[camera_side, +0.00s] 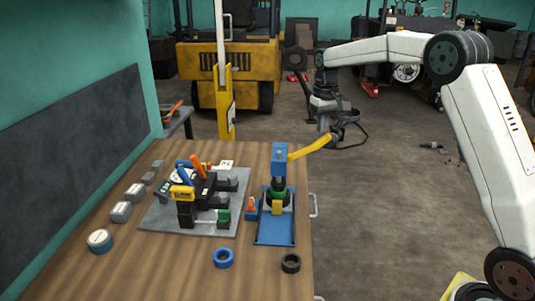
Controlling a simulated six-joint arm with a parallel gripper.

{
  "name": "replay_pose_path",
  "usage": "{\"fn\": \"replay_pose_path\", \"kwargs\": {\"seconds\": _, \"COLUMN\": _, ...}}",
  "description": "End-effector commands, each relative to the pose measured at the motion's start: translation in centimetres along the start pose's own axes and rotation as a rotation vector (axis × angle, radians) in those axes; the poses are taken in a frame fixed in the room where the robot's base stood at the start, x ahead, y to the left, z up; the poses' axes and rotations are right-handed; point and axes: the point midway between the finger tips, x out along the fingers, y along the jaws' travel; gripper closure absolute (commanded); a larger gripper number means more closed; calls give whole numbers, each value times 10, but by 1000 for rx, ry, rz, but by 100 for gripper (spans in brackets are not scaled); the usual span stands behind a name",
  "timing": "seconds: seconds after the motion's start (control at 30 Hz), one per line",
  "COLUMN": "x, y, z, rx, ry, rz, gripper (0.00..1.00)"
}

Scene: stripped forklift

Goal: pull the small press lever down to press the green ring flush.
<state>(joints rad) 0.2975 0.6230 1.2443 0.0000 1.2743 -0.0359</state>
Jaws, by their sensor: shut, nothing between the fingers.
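The small press (280,160) has a blue frame and base and stands on the wooden table near its right edge. Its yellow lever (310,148) sticks out to the right and slopes upward toward its free end. The green ring (279,190) sits in the press under the dark ram; whether it is flush cannot be told at this size. My gripper (326,138) is shut and empty at the lever's outer end, beyond the table's right edge. Whether it touches the lever cannot be told.
A grey fixture plate (160,219) with clamps stands left of the press. A blue ring (223,258) and a black ring (290,263) lie in front. Several grey weights line the table's left side. A yellow forklift (200,58) stands behind. The floor right of the table is open.

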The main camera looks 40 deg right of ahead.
Motion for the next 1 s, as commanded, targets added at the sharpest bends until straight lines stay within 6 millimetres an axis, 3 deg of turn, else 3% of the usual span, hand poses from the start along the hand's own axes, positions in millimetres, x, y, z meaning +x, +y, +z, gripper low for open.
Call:
{"fn": "replay_pose_path", "kwargs": {"seconds": 0.43, "x": 1, "y": 0, "z": 0, "rx": 0, "ry": -1, "rz": 0, "gripper": 100}}
{"fn": "replay_pose_path", "kwargs": {"seconds": 1.0, "x": 17, "y": 0, "z": 0, "rx": 0, "ry": -1, "rz": 0, "gripper": 100}}
